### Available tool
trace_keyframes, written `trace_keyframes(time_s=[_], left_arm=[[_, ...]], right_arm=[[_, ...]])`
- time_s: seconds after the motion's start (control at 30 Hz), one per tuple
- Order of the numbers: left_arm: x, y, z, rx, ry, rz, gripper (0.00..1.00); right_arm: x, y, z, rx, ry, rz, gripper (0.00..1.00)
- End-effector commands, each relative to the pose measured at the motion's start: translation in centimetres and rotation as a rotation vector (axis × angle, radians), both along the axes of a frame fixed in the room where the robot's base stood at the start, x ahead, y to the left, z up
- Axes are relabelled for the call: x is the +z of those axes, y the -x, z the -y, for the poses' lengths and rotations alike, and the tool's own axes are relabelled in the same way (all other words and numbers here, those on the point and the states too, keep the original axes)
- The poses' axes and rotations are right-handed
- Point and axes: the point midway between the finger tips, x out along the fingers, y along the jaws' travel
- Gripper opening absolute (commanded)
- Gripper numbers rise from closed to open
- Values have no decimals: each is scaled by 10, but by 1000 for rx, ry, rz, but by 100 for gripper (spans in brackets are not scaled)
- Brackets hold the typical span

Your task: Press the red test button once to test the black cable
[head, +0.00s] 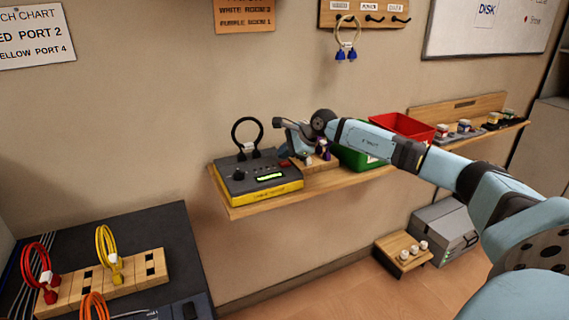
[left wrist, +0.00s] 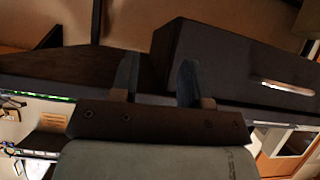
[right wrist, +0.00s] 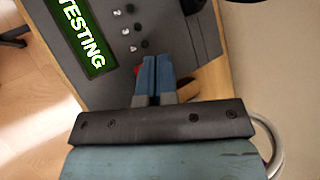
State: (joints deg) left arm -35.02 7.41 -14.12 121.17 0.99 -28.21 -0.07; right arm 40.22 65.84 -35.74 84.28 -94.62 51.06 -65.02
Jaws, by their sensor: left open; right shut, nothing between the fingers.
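The cable tester (head: 240,188) is a dark box with a yellow front on the wall shelf. The black cable (head: 236,127) stands in a loop plugged into its top. The red test button (head: 284,163) is at the tester's right side, and a sliver of it (right wrist: 137,70) shows beside my fingertips in the right wrist view. The green display (right wrist: 82,35) reads "TESTING". My right gripper (right wrist: 157,62) is shut and empty, its tips at the button; I cannot tell whether they touch it. My left gripper (left wrist: 157,75) is open and empty, outside the head view.
Green (head: 355,157) and red (head: 402,128) bins stand right of the tester, partly behind my right arm. A wooden port block (head: 140,268) with red, yellow and orange cables is at lower left. A grey box (head: 440,225) is on the floor.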

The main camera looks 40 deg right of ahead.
Motion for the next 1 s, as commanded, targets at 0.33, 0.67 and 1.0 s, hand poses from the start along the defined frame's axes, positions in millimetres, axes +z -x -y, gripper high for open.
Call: trace_keyframes(time_s=[0.33, 0.67, 1.0], left_arm=[[12, 0, 0, 0, 0, 0, 43], [29, 0, 0, 0, 0, 1, 43], [28, 0, 0, 0, 0, 1, 43]], right_arm=[[19, 0, 0, -1, 0, 2, 0], [50, 0, 0, 0, 1, 1, 0], [50, 0, 0, -1, 0, 1, 0]])
